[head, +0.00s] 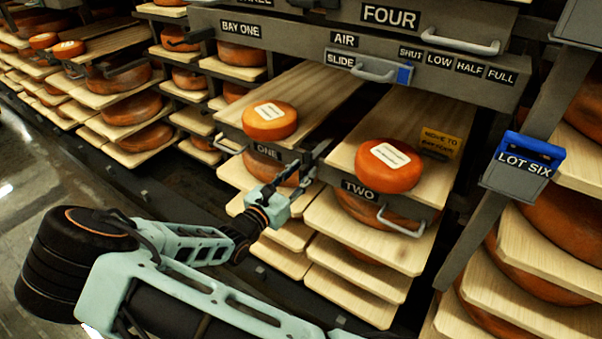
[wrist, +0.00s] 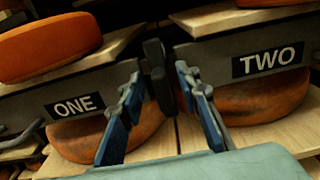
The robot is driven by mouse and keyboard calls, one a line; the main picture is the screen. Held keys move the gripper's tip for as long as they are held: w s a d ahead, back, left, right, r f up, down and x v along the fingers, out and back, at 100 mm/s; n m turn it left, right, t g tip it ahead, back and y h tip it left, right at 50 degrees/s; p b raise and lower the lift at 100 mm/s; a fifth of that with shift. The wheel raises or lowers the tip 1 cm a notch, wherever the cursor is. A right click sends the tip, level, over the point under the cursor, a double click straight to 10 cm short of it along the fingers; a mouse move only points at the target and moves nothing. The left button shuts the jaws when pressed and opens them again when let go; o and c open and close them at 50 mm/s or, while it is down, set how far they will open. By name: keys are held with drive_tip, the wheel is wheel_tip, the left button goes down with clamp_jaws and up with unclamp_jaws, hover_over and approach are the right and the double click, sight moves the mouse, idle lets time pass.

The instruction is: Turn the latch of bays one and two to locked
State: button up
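The bay one drawer front, with its ONE label (head: 268,151), and the bay two drawer front, with its TWO label (head: 361,189), stand side by side. A dark latch piece (wrist: 156,72) stands roughly upright in the gap between them in the wrist view. My gripper (head: 290,187) is at this gap, just below and in front of the drawer fronts. In the wrist view, its blue fingers (wrist: 165,92) are apart, with the dark piece beyond and between their tips. I cannot tell whether they touch it. The latch's exact setting is unclear.
Orange cheese wheels sit on bay one (head: 270,121) and bay two (head: 388,166). Handles (head: 402,223) jut from the drawer fronts. An AIR slide (head: 375,71) is above. A LOT SIX post (head: 526,163) stands at right. Floor is clear at left.

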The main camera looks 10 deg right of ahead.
clamp_jaws()
drive_tip(key=shift+m, duration=0.4)
drive_tip(key=m+p, duration=0.1)
drive_tip(key=m, duration=0.2)
drive_tip(key=shift+s+d, duration=0.15)
drive_tip(key=m, duration=0.3)
drive_tip(key=shift+s+d+f+m, duration=0.15)
drive_tip(key=shift+f+m, duration=0.05)
drive_tip(key=shift+m, duration=0.1)
drive_tip(key=m, duration=0.2)
drive_tip(key=m+b, duration=0.1)
drive_tip(key=m, duration=0.1)
drive_tip(key=m+b, duration=0.1)
drive_tip(key=m, duration=0.1)
drive_tip(key=shift+s+d+f, duration=0.15)
drive_tip(key=shift+f, duration=0.2)
drive_tip(key=shift+f+m+b, duration=0.15)
drive_tip(key=shift+m+b, duration=1.05)
drive_tip(key=shift+m, duration=1)
